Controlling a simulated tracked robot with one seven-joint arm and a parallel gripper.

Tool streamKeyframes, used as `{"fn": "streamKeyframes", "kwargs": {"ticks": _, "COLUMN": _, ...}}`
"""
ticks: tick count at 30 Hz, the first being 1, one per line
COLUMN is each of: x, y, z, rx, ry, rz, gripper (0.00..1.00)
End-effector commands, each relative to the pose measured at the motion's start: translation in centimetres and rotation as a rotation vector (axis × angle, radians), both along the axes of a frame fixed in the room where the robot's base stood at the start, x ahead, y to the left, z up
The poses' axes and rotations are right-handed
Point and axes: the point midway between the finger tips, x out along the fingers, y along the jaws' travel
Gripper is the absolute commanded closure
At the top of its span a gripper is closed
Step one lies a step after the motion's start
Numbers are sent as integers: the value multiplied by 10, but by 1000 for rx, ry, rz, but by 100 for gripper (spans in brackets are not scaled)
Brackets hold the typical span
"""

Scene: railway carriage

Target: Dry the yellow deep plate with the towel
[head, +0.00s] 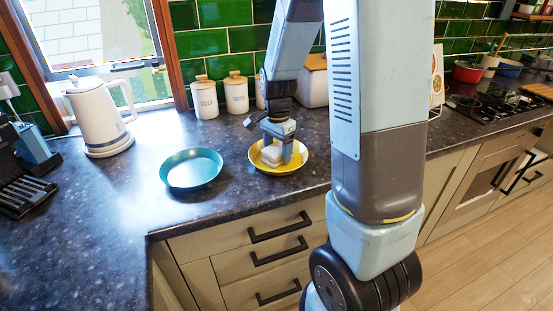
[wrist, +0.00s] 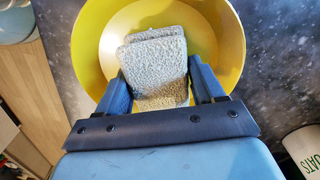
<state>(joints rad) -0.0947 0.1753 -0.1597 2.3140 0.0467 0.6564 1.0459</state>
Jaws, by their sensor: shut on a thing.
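The yellow deep plate (head: 298,162) sits on the dark speckled counter, right of a teal plate. My gripper (head: 274,148) is over the yellow plate and is shut on the towel (head: 270,155), a pale folded cloth. In the wrist view the towel (wrist: 156,65) is between the two fingers, over the inside of the yellow plate (wrist: 220,30). The towel appears low in the plate; I cannot tell whether it touches the plate's surface. Part of the plate's inside is hidden by the towel and my gripper.
The teal plate (head: 191,168) lies to the left. A white kettle (head: 99,115) stands farther left, near a black dish rack (head: 22,185). White canisters (head: 205,100) stand against the green tiles behind. The hob (head: 495,108) is at the far right.

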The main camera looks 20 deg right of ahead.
Motion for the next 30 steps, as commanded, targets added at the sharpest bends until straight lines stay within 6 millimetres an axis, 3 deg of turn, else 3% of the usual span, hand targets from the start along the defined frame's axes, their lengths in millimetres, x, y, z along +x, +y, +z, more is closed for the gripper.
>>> {"fn": "streamKeyframes", "kwargs": {"ticks": 16, "x": 33, "y": 15, "z": 2, "rx": 0, "ry": -1, "rz": 0, "gripper": 56}}
{"fn": "streamKeyframes", "kwargs": {"ticks": 30, "x": 5, "y": 2, "z": 1, "rx": 0, "ry": -2, "rz": 0, "gripper": 56}}
